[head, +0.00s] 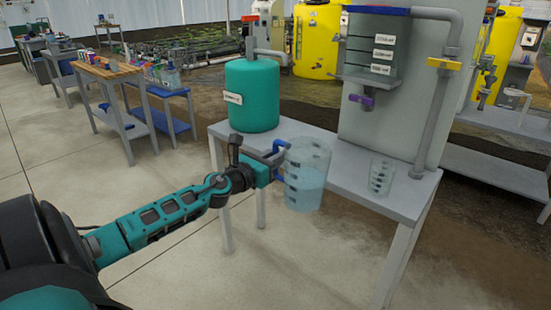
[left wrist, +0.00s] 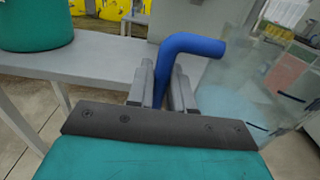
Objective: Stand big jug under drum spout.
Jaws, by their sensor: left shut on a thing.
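The big jug (head: 305,178) is clear with dark marks and a blue handle (head: 272,149), and holds pale blue liquid. My left gripper (head: 274,158) is shut on that handle and holds the jug upright in front of the bench's front edge. In the left wrist view the gripper fingers (left wrist: 162,88) clasp the blue handle (left wrist: 190,45), with the jug (left wrist: 245,95) at the right. The green drum (head: 252,95) stands on the bench with a grey bent spout (head: 266,53) at its top. My right gripper is not in view.
The grey bench (head: 345,180) also carries a small clear jug (head: 381,177) at the right. A tall panel (head: 385,120) with a purple valve (head: 362,102) and a grey pipe (head: 436,110) rises behind. Bench top between drum and small jug looks clear.

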